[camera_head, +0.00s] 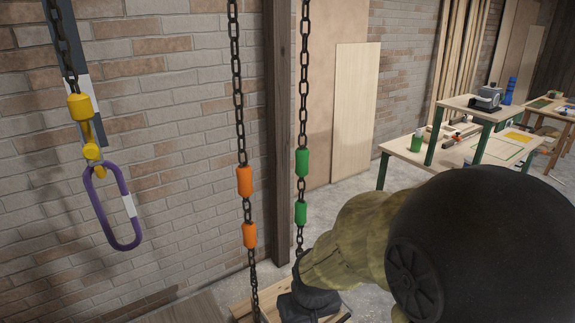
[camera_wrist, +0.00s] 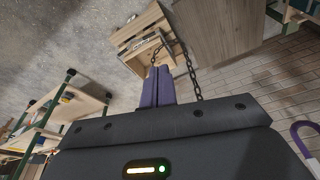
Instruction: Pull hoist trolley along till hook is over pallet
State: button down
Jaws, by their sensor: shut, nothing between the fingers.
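The yellow hook (camera_head: 88,130) hangs at the left of the head view on a dark chain, with a purple oval ring (camera_head: 112,207) in it. Part of the ring shows at the right edge of the wrist view (camera_wrist: 305,140). Two hand chains hang right of it, one with orange grips (camera_head: 244,182), one with green grips (camera_head: 301,162). My gripper (camera_wrist: 158,70) is shut and empty. Its purple fingers lie beside a dark chain (camera_wrist: 190,70) in the wrist view; contact is unclear. A pale wooden crate or pallet (camera_wrist: 128,48) lies below. The trolley is out of view.
A brick wall (camera_head: 180,120) and a dark post (camera_head: 279,110) stand behind the chains. Workbenches (camera_head: 400,153) with tools stand at the right. A brown wooden surface (camera_wrist: 215,25) lies beside the crate. Bare concrete floor (camera_wrist: 70,40) shows left of it.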

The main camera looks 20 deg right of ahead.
jog(key=w+r+t+h+p, duration=0.1)
jog(key=w+r, duration=0.4)
jog(key=r, duration=0.5)
jog(key=w+r+n+t+h+p, duration=0.1)
jog(key=w+r, duration=0.5)
jog(key=r, duration=0.5)
jog(key=w+r+n+t+h+p, duration=0.1)
jog(key=w+r+h, duration=0.1)
jog(key=w+r, duration=0.4)
notch_tip(320, 180, up, 5)
jog(key=shift+a+r+t, duration=0.15)
jog(key=shift+r+t, duration=0.05)
jog(key=shift+t, duration=0.1)
jog(key=p+x, duration=0.2)
jog(key=x, duration=0.8)
